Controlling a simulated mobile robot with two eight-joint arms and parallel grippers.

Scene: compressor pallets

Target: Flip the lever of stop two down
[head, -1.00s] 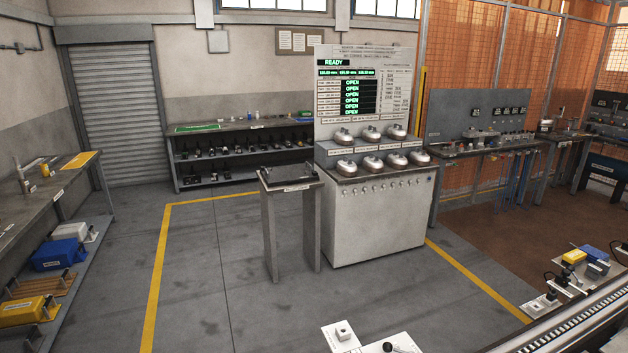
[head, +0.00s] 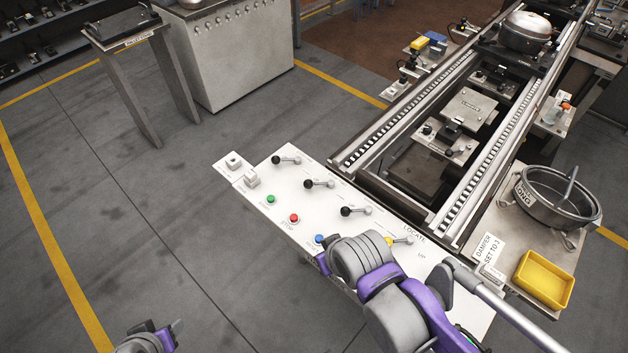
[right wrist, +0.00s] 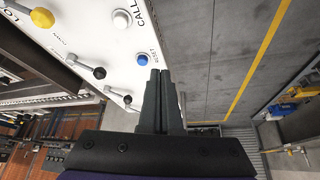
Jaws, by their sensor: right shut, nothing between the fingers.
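A white control panel (head: 284,180) carries three levers with black knobs: the far lever (head: 287,160), the middle lever (head: 318,184) and the near lever (head: 355,211). I cannot read which is stop two. A lever with a yellow knob (head: 398,241) is partly behind my right arm. Two black-knobbed levers show in the right wrist view, the upper one (right wrist: 99,73) and the lower one (right wrist: 127,101). My right gripper (right wrist: 160,75) is shut and empty, beside the blue button (right wrist: 142,60); my wrist hides its fingers in the head view. My left gripper (head: 160,336) is at the bottom left edge, mostly cut off.
A green button (head: 271,199), a red button (head: 294,218) and the blue button line the panel's floor-side edge. A white button (right wrist: 121,18) is near the CALL label. The conveyor rails (head: 415,107) run behind the panel. Open floor lies left.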

